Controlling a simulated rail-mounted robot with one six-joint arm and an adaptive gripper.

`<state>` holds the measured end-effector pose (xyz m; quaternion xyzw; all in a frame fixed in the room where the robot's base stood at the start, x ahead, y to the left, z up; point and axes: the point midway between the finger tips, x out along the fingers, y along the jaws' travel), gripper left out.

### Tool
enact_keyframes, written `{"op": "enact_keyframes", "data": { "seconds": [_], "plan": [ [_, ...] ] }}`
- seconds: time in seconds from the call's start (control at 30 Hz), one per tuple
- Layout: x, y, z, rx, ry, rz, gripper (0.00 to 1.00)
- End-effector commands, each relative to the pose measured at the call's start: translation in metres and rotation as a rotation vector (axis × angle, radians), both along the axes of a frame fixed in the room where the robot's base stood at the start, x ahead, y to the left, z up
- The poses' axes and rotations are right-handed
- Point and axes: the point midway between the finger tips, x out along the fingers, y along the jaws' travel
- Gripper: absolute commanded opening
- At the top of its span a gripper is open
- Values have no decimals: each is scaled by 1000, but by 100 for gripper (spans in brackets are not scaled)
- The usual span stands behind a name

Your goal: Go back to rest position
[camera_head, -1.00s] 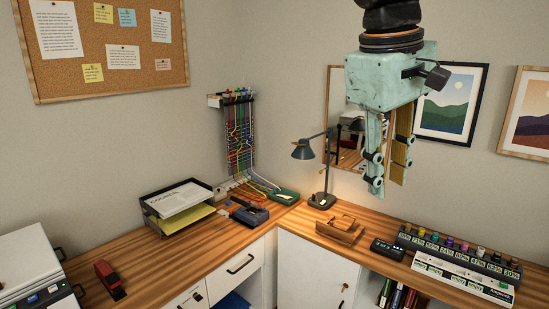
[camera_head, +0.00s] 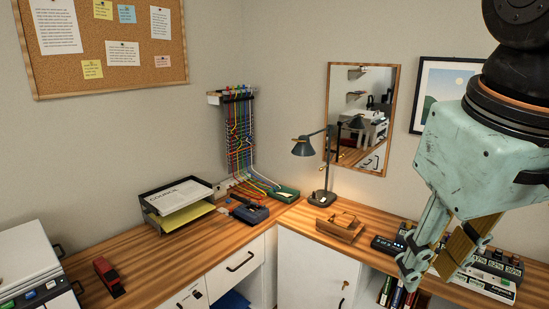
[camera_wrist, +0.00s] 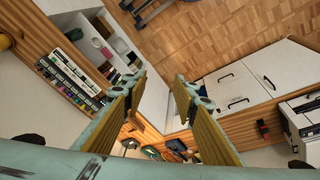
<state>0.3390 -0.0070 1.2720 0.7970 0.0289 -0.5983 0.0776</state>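My gripper (camera_head: 428,262) hangs at the right side of the head view, large and close to the camera. Its pale green body is tilted and its fingers point down and to the left. In the wrist view the two fingers of my gripper (camera_wrist: 160,88) stand well apart with nothing between them, so it is open and empty. In the head view the fingers overlap the row of labelled bottles, hiding part of it; I cannot judge the height above the desk from this view.
The corner desk (camera_head: 140,262) holds a paper tray (camera_head: 165,222), a red stapler (camera_head: 108,277), a lamp (camera_head: 326,170), a wooden organizer (camera_head: 340,225) and a bottle rack (camera_head: 490,287). A mirror (camera_head: 362,110) hangs behind. The wrist view also shows open parquet floor (camera_wrist: 225,30).

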Motion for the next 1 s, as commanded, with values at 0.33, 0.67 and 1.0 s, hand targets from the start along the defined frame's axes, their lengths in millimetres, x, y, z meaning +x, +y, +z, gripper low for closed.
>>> {"op": "enact_keyframes", "data": {
  "seconds": [0.33,0.67,1.0],
  "plan": [
    [-52,4,-36,69,-45,-102,26],
    [-67,6,-49,92,-59,-137,26],
    [-67,6,-48,92,-60,-137,26]
  ]
}}
